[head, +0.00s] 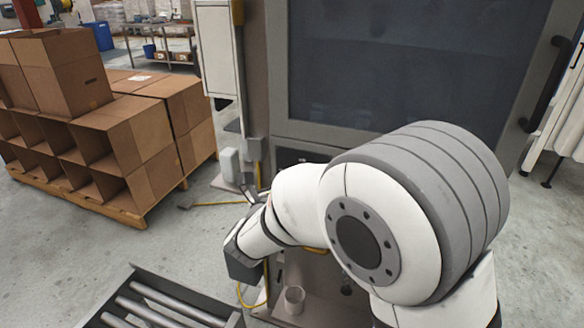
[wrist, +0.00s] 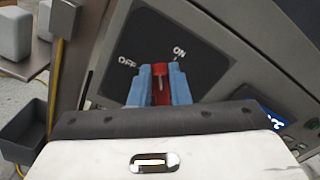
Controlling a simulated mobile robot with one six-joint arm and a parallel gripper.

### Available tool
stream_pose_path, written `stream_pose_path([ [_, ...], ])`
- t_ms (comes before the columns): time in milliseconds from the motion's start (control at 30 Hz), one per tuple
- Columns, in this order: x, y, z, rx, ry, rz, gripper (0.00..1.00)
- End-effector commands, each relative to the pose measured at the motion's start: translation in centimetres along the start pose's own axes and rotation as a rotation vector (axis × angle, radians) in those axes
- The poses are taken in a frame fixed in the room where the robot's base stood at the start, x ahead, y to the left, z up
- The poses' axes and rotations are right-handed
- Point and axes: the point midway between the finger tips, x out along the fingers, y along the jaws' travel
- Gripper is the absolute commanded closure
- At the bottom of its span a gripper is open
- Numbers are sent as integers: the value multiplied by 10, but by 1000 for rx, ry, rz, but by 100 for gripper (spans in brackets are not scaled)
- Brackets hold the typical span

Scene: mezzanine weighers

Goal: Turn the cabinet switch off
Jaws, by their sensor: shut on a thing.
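The cabinet switch is a red knob (wrist: 158,73) on a black panel (wrist: 190,45) marked OFF on the left and ON on the right. It shows in the wrist view between the two blue fingers of my gripper (wrist: 160,75), which is shut on it. The knob's lower part is hidden by the fingers, and I cannot tell exactly which mark it points to. In the head view, the grey cabinet (head: 278,75) with a large dark window stands behind my arm. My arm hides the switch and fingertips there.
Cardboard boxes (head: 62,85) stand on a wooden pallet (head: 110,212) at left. A roller conveyor (head: 150,300) is at the bottom. A dark bin (wrist: 20,130) is at left in the wrist view. Grey floor is clear between pallet and conveyor.

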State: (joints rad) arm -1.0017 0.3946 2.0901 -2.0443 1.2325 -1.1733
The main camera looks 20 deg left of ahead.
Motion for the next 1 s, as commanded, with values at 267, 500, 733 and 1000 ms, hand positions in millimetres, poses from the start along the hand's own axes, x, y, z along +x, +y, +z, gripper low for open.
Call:
stream_pose_path([
  [267, 0, 5, 3, -265, 1, 2, 100],
  [500, 0, 10, 1, -493, 0, 2, 100],
  [733, 0, 15, -3, -696, 0, 2, 100],
  [1000, 0, 19, -7, -873, 0, 1, 100],
])
